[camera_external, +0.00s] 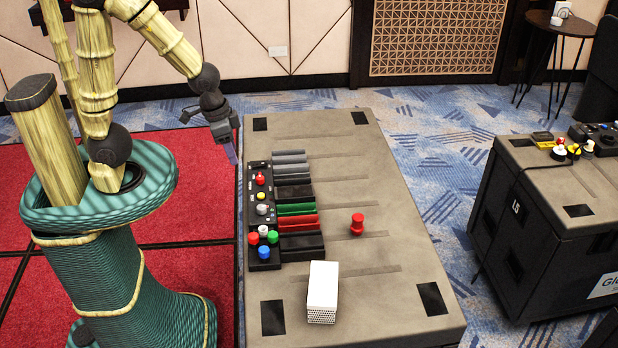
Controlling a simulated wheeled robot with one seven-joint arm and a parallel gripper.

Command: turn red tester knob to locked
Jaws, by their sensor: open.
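A black control panel (257,204) lies along the left edge of the grey-brown table (330,205). A red knob (260,179) sits near its far end; its exact setting is too small to read. A separate red knob-shaped piece (357,224) stands upright on the right half of the table. I cannot tell from the picture which one is the tester knob. My gripper (232,155) is open and hangs near the table's far left corner, beyond the panel's far end. It appears empty and apart from both red pieces.
The panel also carries a yellow button (261,196), a grey knob and several coloured buttons at its near end. Grey, green, red and black strips (297,209) lie beside it. A white box (322,292) stands at the near edge. The table's right side is mostly clear.

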